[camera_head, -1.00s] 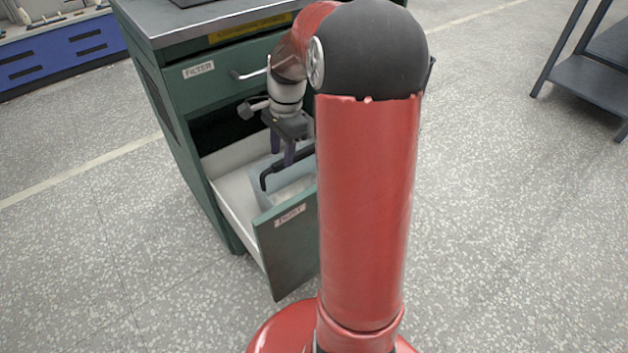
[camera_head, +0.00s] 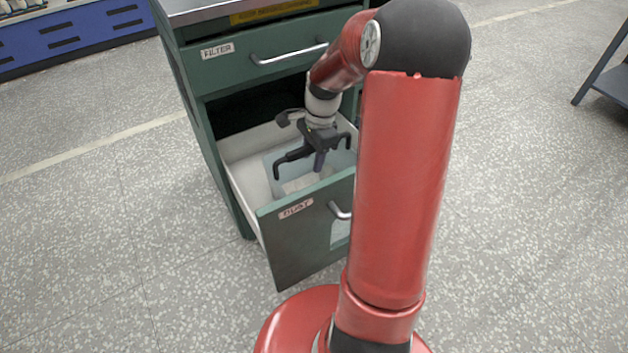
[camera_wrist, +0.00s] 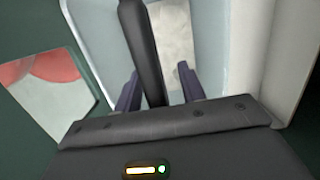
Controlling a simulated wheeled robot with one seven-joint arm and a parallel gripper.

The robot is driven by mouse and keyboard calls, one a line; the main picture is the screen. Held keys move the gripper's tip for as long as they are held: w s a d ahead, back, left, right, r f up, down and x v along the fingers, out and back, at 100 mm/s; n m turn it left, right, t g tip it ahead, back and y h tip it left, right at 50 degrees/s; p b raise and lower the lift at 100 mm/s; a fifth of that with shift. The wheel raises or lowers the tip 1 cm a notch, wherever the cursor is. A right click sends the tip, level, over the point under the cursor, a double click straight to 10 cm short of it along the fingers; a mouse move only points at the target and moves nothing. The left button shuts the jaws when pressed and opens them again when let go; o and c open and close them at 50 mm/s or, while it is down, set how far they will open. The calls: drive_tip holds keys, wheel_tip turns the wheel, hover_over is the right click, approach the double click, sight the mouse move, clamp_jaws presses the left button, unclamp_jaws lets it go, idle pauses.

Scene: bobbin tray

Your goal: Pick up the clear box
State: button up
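The clear box (camera_head: 270,168) is a pale, see-through bin inside the open lower drawer (camera_head: 237,186). In the wrist view, its pale wall (camera_wrist: 207,35) and whitish contents show. A black arched handle (camera_head: 287,156) stands above the box, and appears to belong to it. My gripper (camera_head: 321,160) is over the box at this handle. In the wrist view, the fingers of my gripper (camera_wrist: 160,88) are apart, with the dark handle bar (camera_wrist: 141,40) between them and gaps on both sides. Whether a finger touches the bar is unclear.
The green cabinet (camera_head: 215,75) has a shut upper drawer labelled FILTER with a metal handle (camera_head: 290,55). The lower drawer's front (camera_head: 300,245) stands out into the room. A dark shelf (camera_head: 612,83) is at the right edge. The speckled floor is clear around.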

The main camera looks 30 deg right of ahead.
drive_tip(key=shift+f, duration=0.1)
drive_tip(key=shift+c, duration=0.3)
clamp_jaws()
